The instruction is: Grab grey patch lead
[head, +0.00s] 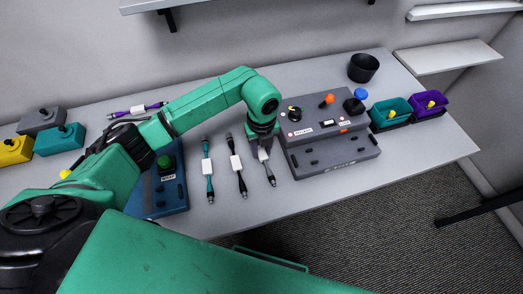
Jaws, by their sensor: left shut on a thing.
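The grey patch lead (269,171) has a white label and lies at the right end of a row of leads on the table, just left of the grey control box. My left gripper (262,152) reaches down over its upper part and is shut on it. The gripper hides the lead's far end. The lower end, with its dark connector, shows below the fingers. I cannot tell whether the lead is clear of the table. My right gripper is not in view.
A black lead (238,170) and a teal lead (208,171) lie to the left. A grey control box (328,140) stands close on the right. A blue box (160,190) with a green button is partly behind my arm. Teal (391,121) and purple (441,112) bins stand at the right.

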